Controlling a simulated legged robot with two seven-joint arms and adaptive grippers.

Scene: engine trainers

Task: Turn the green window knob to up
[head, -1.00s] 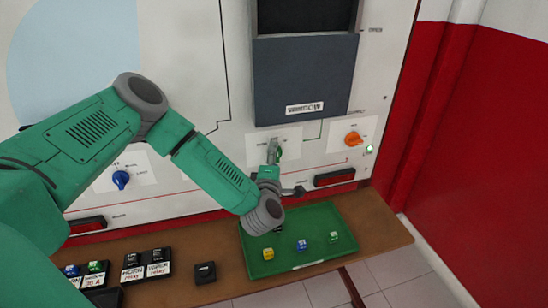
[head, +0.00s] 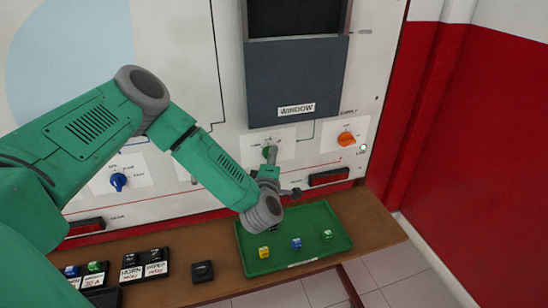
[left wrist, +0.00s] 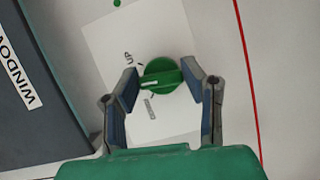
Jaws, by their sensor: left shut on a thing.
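The green window knob (left wrist: 160,75) sits on a white label plate below the WINDOW panel. It also shows in the head view (head: 266,152), partly hidden by my gripper. My left gripper (left wrist: 163,82) is shut on the knob, one finger on each side of it. The knob's white mark faces left in the wrist view, between the UP label (left wrist: 128,57) and a lower label that I cannot read clearly. In the head view my left gripper (head: 270,156) reaches up to the knob. My right gripper is not in view.
An orange supply knob (head: 346,139) is to the right, with a small pale lamp (head: 363,147) beside it. A blue knob (head: 118,181) is at the left. A green tray (head: 330,252) with small coloured pieces lies on the brown shelf (head: 370,208) below my wrist.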

